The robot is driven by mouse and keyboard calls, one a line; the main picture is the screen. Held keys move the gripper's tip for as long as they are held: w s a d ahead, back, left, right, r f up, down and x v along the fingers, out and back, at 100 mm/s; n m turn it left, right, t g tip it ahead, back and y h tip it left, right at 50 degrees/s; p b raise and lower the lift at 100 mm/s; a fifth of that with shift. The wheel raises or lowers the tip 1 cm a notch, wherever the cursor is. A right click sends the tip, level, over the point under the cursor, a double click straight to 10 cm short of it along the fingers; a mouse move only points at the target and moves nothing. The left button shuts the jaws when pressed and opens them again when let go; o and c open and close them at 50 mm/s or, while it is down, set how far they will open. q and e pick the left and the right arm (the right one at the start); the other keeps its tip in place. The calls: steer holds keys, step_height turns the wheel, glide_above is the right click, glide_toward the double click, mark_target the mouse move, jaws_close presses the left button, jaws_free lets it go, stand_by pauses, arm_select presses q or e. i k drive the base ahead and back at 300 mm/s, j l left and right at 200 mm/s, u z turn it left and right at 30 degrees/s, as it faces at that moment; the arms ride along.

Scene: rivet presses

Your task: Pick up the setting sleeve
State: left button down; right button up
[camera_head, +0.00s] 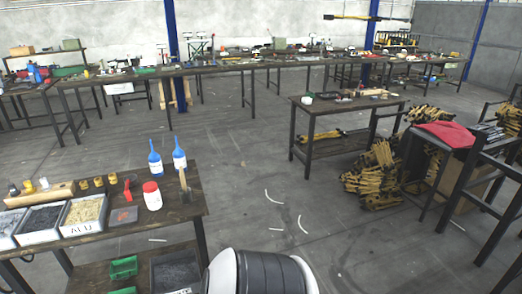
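I cannot make out a setting sleeve for certain in the head view. Several small brass-coloured pieces (98,181) stand in a row on the near left table (185,211), behind the bins; they are too small to tell what they are. Neither of my grippers is in view.
The near left table also holds open bins (82,228), blue bottles (155,164), a white jar with a red lid (152,199) and a wooden-handled tool (185,185). A smaller bench (345,103) stands right of centre, near piled yellow-black parts (375,178). The floor (255,175) between is clear.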

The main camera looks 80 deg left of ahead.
mark_target(99, 182)
steer(key=u, duration=4)
steer(key=i, duration=0.55)
steer(key=l+z, duration=0.05)
steer(key=l, duration=0.05)
